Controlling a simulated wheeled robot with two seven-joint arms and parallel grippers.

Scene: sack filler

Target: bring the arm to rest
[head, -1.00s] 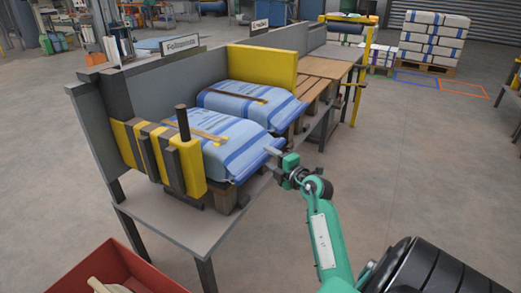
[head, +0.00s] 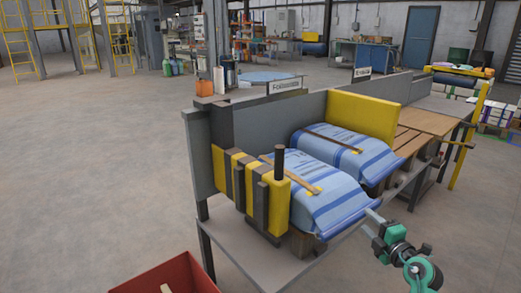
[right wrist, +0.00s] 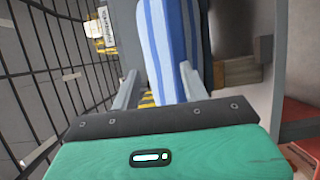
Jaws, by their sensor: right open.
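My right gripper (head: 373,225) is at the lower right of the head view, beside the front end of the nearer blue-striped sack (head: 330,188). In the right wrist view its two grey fingers (right wrist: 157,90) stand apart with nothing held between them. A striped sack (right wrist: 167,40) shows beyond the fingertips there. A second blue-striped sack (head: 345,152) lies behind the first in the head view. Each sack has a brown strip lying across its top. My left gripper is not in view.
The sacks lie on a grey bench (head: 245,250) with a yellow-and-black striped guard (head: 252,187) at its near end and a yellow block (head: 362,115) farther back. A red bin (head: 165,275) stands at the lower left. Open floor lies left of the bench.

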